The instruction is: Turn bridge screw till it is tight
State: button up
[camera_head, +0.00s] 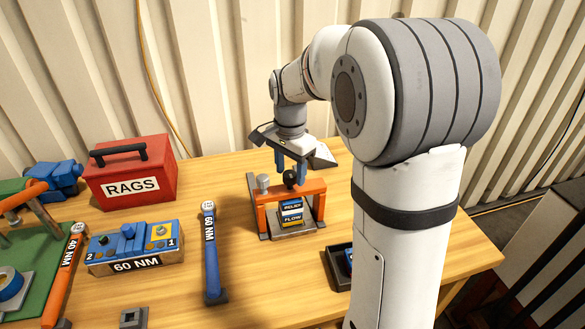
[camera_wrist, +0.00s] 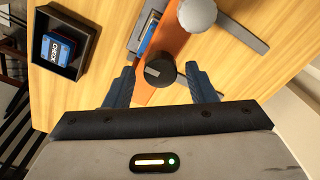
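The bridge screw has a black knob (camera_head: 290,179) on top of the orange bridge (camera_head: 318,188). The knob also shows in the wrist view (camera_wrist: 160,73) with a pale mark on it. My gripper (camera_head: 290,172) points down over the bridge. In the wrist view its blue fingers (camera_wrist: 160,80) are open, one on each side of the knob, with a gap visible on both sides. Blocks marked RELIEF (camera_head: 291,205) and FLOW (camera_head: 292,219) are stacked under the bridge. The knob's contact with the bridge is partly hidden.
A silver-grey post (camera_head: 263,183) stands at the bridge's left end. A blue 60 NM wrench (camera_head: 211,255) lies left of it, beside a 60 NM box (camera_head: 135,263). A red RAGS box (camera_head: 150,184) stands behind. A dark tray (camera_wrist: 81,65) holds a CHECK block (camera_wrist: 60,48).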

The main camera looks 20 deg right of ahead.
aim_at(290, 174)
jog(key=shift+o, duration=0.2)
notch_tip(290, 174, up, 8)
jog(key=shift+f, duration=0.1)
dwell(0.4)
jog(key=s+f+n+t, duration=0.1)
jog(key=s+f+n, duration=0.1)
jog(key=s, duration=0.5)
jog(key=s+f+n+t, duration=0.1)
jog(key=s+f+n, duration=0.1)
jog(key=s+n, duration=0.3)
jog(key=s+f+n, duration=0.2)
jog(key=s+n, duration=0.2)
jog(key=s, duration=0.5)
jog(key=shift+d+f+t, duration=0.15)
jog(key=shift+f+t, duration=0.1)
jog(key=shift+t, duration=0.15)
jog(key=shift+s, duration=0.1)
